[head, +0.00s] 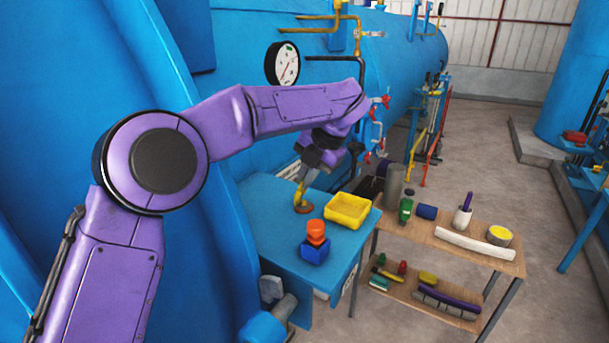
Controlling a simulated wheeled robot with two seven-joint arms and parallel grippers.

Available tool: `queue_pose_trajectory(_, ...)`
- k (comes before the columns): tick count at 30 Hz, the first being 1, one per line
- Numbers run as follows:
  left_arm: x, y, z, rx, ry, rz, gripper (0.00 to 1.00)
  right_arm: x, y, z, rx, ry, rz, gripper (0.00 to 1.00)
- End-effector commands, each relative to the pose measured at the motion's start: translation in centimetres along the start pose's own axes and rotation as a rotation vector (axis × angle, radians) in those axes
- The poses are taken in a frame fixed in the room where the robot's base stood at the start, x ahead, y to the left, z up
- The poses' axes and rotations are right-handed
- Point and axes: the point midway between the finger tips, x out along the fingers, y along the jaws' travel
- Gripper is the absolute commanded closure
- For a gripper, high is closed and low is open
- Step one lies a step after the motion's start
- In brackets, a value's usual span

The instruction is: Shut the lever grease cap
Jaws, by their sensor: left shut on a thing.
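My left arm comes in from the left, and its gripper (304,182) points down over the blue table. The gripper is shut on a small yellow upright part (299,195), which looks like the lever of the grease cap. Below it a round brown-orange base (303,210) rests on the table top. The jaws partly hide the top of the yellow part, and I cannot tell whether the cap is open or closed. My right gripper is not in view.
On the blue table (262,225) stand a yellow tray (347,211) and a blue block with an orange-red top (316,238). A wooden shelf (460,252) with bottles and tools is at right. A blue tank with a gauge (283,65) rises behind.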

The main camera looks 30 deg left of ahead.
Motion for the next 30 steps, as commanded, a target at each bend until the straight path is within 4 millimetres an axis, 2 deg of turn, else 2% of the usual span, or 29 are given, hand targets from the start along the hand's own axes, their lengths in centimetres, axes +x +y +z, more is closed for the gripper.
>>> queue_pose_trajectory(11,0.0,0.0,0.0,0.0,0.0,0.006,1.0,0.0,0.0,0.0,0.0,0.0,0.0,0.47)
queue_pose_trajectory(14,0.0,0.0,0.0,0.0,0.0,0.006,0.69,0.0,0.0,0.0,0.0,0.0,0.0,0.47)
queue_pose_trajectory(15,0.0,0.0,0.0,0.0,0.0,0.006,0.66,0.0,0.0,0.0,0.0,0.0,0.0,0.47)
queue_pose_trajectory(24,-0.4,0.0,0.0,-0.001,0.0,0.006,0.66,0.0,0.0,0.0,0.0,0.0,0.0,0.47)
queue_pose_trajectory(26,-1.1,0.0,0.1,-0.002,-0.002,0.007,0.66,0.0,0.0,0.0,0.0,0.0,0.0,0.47)
queue_pose_trajectory(30,-4.4,0.0,0.1,-0.002,-0.004,0.007,0.66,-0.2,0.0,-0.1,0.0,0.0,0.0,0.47)
